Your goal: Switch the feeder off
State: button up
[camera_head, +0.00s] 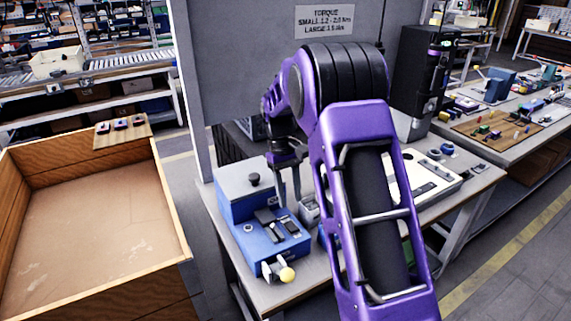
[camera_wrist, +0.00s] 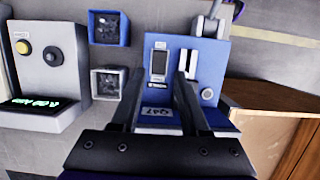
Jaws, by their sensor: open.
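A blue box (camera_head: 247,207), which looks like the feeder, stands on the left end of the workbench. It has a black knob on top, dark switch parts on its sloped front and a lever with a yellow knob. In the wrist view the blue panel (camera_wrist: 215,60) shows a dark rocker switch (camera_wrist: 159,63) in a pale frame, a pale slotted part and a round button. I cannot tell the switch's position. My gripper (camera_wrist: 167,84) is open and empty, its fingers pointing at the panel near the rocker. In the head view my gripper (camera_head: 288,192) is beside the box, partly hidden by my arm.
Two small square units (camera_wrist: 108,27) and a grey box (camera_wrist: 44,60) with a yellow button and green display are beside the feeder. A grey upright panel (camera_head: 235,70) stands behind it. A wooden crate (camera_head: 90,285) is to the left.

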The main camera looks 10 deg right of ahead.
jog(key=v, duration=0.9)
jog(key=shift+r, duration=0.25)
